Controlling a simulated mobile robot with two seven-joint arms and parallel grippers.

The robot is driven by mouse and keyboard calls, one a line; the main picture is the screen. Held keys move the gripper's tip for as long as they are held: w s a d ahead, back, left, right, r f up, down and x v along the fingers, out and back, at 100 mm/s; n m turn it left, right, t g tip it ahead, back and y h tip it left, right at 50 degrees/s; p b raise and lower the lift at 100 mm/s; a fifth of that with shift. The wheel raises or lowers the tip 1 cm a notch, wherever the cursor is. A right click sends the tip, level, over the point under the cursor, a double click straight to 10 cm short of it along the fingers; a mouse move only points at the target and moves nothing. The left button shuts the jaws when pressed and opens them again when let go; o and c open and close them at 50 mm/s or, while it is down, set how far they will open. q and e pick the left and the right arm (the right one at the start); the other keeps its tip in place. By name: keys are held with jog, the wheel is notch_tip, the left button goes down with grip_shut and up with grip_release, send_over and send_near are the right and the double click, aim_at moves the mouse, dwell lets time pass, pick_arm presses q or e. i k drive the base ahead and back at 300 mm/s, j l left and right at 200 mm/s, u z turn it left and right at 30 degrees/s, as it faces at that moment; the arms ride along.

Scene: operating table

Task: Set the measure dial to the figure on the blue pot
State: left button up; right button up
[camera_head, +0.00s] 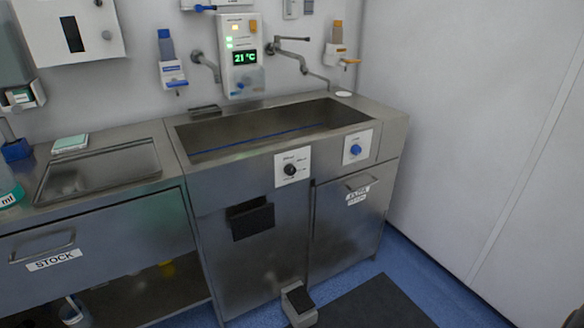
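A black dial (290,170) sits on a white plate on the front of the steel sink unit. The small marks around it are too small to read, and so is its setting. A dark blue pot-like holder (17,149) stands on the counter at the left edge, partly cut off; no figure on it can be read. I cannot tell whether it is the blue pot of the task. Neither of my grippers is in view.
A blue knob (355,149) is on a second white plate to the right. The sink basin (270,140) is open above. A wall unit (240,57) shows 21 °C. A pedal (299,303) stands on the floor. A bottle marked "ml" (8,189) is cut off at left.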

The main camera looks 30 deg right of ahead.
aim_at(290, 170)
jog(key=i+j+u, duration=0.5)
jog(key=u, duration=0.15)
jog(key=i+j+u, duration=0.35)
jog(key=k+l, duration=0.05)
jog(key=l, duration=0.05)
